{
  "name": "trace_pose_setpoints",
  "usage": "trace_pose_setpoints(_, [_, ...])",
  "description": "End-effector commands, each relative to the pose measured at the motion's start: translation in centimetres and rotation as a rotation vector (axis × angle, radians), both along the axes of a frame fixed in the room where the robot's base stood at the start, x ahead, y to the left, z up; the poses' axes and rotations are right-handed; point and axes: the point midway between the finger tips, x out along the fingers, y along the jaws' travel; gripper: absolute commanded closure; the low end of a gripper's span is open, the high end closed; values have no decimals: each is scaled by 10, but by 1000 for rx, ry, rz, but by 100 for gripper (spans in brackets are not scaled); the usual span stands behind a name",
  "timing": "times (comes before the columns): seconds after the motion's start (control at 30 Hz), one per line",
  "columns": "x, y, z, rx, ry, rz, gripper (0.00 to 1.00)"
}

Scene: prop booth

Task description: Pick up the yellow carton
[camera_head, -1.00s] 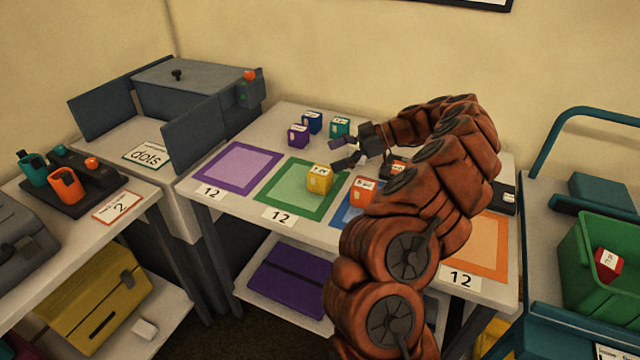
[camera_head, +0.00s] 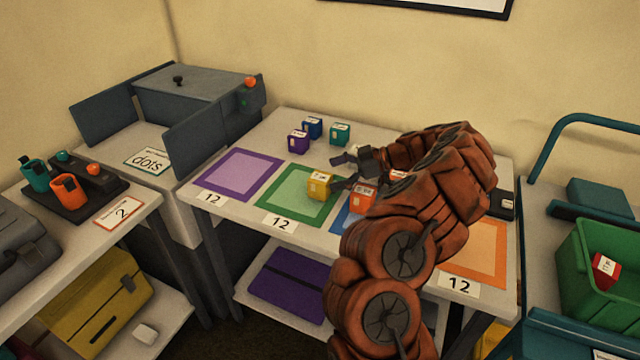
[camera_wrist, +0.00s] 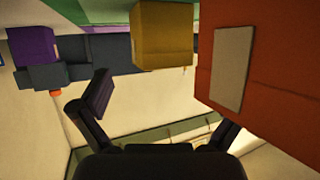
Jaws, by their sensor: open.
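The yellow carton (camera_head: 319,186) stands on the green square of the table, toward its right side. In the wrist view the yellow carton (camera_wrist: 163,35) is at the top middle, beyond the fingertips. My gripper (camera_head: 340,171) is open and empty, just behind and right of the carton. In the wrist view my gripper (camera_wrist: 165,110) has its fingers spread, with nothing between them. An orange carton (camera_head: 362,198) stands to the right of the yellow one. It looms large at the right of the wrist view (camera_wrist: 262,85), close to the right finger.
Purple (camera_head: 298,142), blue (camera_head: 312,127) and teal (camera_head: 340,133) cartons stand at the back of the table. The purple square (camera_head: 232,174) is bare. A green crate (camera_head: 590,290) with a red carton (camera_head: 605,268) is at the right. My arm hides part of the table.

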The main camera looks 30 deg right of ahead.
Motion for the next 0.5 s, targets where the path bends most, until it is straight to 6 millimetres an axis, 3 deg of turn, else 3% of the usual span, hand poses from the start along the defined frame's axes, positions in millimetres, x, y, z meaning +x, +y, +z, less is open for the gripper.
trace_pose_setpoints(0.2, [14, 20, -8, 2, 1, 2, 0])
trace_pose_setpoints(0.43, [15, 21, -10, 0, 0, 0, 0])
trace_pose_setpoints(0.5, [15, 21, -10, 1, 1, 0, 5])
